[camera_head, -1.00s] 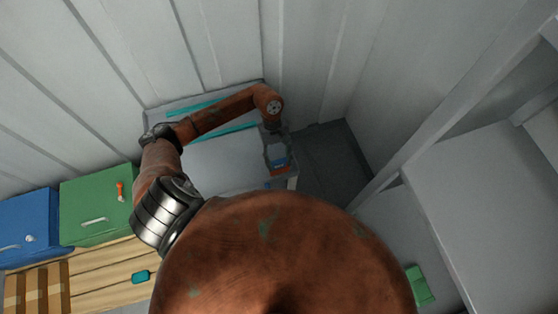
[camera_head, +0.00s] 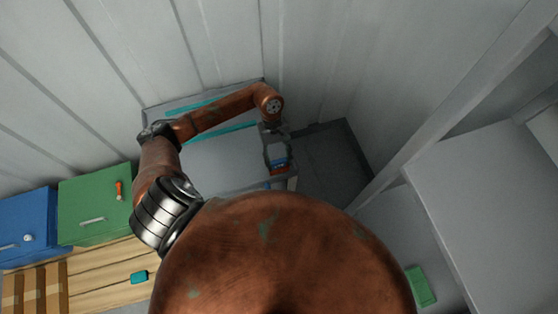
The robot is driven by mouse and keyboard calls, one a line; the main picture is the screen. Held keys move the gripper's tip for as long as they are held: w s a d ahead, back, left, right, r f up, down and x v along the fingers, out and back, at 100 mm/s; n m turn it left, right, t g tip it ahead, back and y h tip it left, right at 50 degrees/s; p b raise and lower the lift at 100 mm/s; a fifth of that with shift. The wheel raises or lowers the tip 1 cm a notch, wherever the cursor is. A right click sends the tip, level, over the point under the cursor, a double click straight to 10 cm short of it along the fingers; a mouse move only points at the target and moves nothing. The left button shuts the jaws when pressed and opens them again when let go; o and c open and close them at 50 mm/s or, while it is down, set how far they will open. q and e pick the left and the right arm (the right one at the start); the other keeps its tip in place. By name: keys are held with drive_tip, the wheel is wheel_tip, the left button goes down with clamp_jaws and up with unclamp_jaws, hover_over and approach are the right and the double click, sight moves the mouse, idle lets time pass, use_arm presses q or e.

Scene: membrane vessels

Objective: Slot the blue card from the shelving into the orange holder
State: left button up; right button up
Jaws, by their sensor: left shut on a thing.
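My left gripper (camera_head: 277,152) reaches down over the right end of a grey-topped unit and is shut on the small blue card (camera_head: 277,163). My right gripper is out of view.
The grey unit top (camera_head: 215,160) is mostly bare, with teal strips behind my left arm. A green cabinet (camera_head: 90,215) and a blue cabinet (camera_head: 28,215) stand at left by a wooden pallet (camera_head: 100,265) with a teal item (camera_head: 139,277). Grey shelving (camera_head: 480,200) is at right.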

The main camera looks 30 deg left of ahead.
use_arm(q)
drive_tip(key=shift+f, duration=0.1)
drive_tip(key=o, duration=1.1)
drive_tip(key=v, duration=1.2)
